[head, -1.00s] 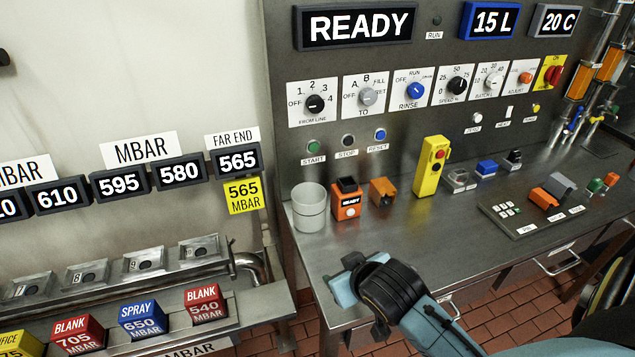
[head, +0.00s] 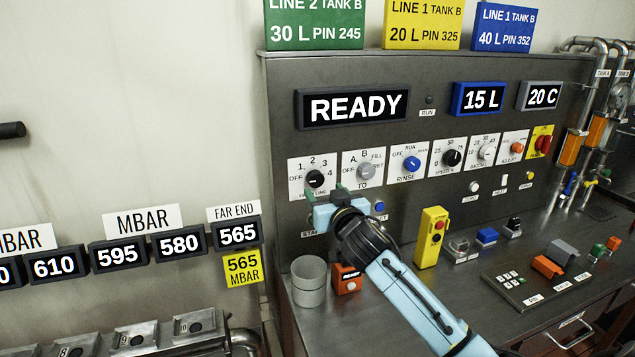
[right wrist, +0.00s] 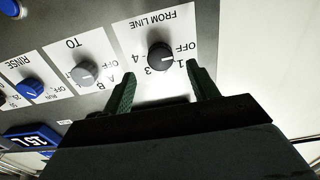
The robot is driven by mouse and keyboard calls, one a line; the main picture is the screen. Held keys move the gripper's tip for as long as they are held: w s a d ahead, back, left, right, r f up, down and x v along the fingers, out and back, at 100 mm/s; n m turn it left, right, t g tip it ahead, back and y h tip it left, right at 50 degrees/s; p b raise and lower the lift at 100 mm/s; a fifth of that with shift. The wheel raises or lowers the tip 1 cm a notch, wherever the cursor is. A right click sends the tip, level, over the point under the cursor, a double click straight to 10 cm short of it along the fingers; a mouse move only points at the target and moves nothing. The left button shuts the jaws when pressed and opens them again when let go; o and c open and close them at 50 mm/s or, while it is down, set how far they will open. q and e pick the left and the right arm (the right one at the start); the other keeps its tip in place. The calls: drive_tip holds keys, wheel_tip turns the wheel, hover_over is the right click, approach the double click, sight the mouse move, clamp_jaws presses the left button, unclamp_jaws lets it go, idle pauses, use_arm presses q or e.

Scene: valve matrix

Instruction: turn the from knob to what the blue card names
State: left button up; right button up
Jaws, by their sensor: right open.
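The blue card (head: 503,27) at the top reads LINE 1 TANK B, 40 L, PIN 352. The from knob (head: 315,178) is black, on a white FROM LINE plate marked OFF, 1, 2, 3, 4. Its white mark points to the OFF side. The knob shows upside down in the right wrist view (right wrist: 160,57). My right gripper (head: 325,191) is open just in front of the plate's lower edge. In the right wrist view, the knob lies between and beyond its fingertips (right wrist: 161,76), apart from both. My left gripper is out of view.
The grey TO knob (head: 364,170) and blue RINSE knob (head: 412,163) are to the right. Below stand a grey cup (head: 309,282), an orange READY box (head: 347,279) and a yellow button post (head: 431,238). Green (head: 316,22) and yellow (head: 423,22) cards flank the top.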

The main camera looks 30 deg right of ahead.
sight(317, 182)
drive_tip(key=shift+x, duration=3.05)
drive_tip(key=c, duration=1)
